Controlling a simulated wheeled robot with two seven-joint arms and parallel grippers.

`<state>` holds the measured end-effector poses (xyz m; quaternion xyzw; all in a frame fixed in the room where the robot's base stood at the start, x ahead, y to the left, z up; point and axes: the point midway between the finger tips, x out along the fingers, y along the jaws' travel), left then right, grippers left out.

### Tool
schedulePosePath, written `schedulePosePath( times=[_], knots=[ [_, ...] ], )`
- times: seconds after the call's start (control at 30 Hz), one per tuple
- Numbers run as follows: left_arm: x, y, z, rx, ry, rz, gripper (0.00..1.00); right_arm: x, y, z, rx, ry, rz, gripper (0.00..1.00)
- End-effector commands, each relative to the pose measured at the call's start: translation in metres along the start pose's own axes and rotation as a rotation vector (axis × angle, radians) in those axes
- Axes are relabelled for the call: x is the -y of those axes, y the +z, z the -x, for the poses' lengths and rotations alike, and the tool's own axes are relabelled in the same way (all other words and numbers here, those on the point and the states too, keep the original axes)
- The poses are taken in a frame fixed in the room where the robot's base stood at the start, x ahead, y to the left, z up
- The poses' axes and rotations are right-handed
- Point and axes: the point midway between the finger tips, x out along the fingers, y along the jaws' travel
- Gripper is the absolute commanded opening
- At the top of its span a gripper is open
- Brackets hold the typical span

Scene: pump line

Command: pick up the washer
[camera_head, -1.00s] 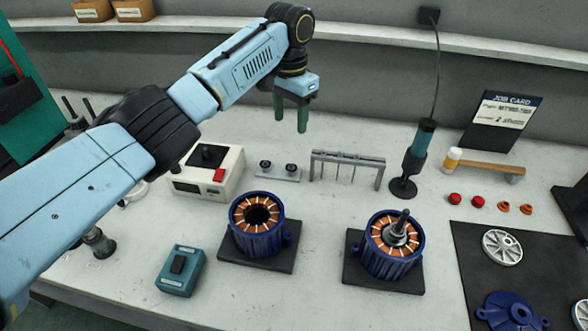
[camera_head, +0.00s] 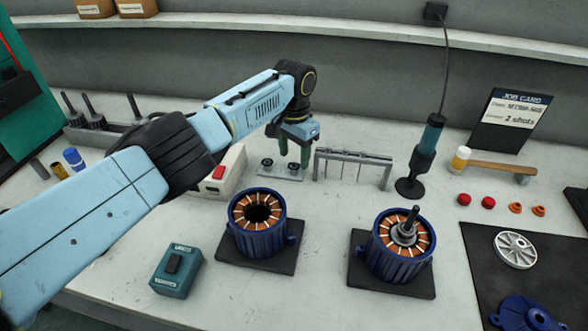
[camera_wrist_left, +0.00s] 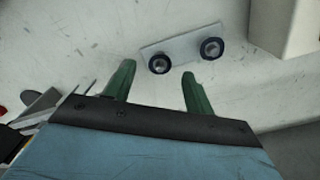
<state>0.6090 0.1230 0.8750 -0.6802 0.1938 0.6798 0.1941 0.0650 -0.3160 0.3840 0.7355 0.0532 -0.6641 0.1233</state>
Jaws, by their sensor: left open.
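Two small dark round rings with light centres sit on a small light metal plate (camera_head: 281,174) behind the left motor housing; they look like washers on short posts. The left washer (camera_head: 267,162) and right washer (camera_head: 293,167) also show in the left wrist view, one (camera_wrist_left: 159,64) nearer and one (camera_wrist_left: 211,48) farther. My left gripper (camera_head: 294,157) is open and empty, with green fingers pointing down at the plate. In the wrist view the nearer washer lies just beyond the gap between the fingertips (camera_wrist_left: 158,72). Whether they touch anything is unclear. My right gripper is out of view.
A grey rack with hanging pins (camera_head: 352,168) stands just right of the gripper. A white box with a red button (camera_head: 222,178) is close on its left. Two blue motor housings (camera_head: 257,240) (camera_head: 395,263) stand in front. A blue-handled tool on a stand (camera_head: 425,150) is farther right.

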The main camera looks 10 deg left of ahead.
Motion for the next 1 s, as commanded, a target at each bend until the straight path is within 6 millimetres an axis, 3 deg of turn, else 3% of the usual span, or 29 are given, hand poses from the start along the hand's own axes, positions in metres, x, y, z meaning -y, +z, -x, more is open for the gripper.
schedulePosePath(
  times=[0.17, 1.0],
  knots=[
    [0.0, 0.001, -0.014, 0.002, 0.001, 0.001, 0.54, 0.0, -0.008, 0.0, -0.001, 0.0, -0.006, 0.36],
    [0.0, 0.001, -0.019, 0.002, 0.002, 0.001, 0.54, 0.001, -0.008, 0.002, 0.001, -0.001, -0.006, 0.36]
  ],
)
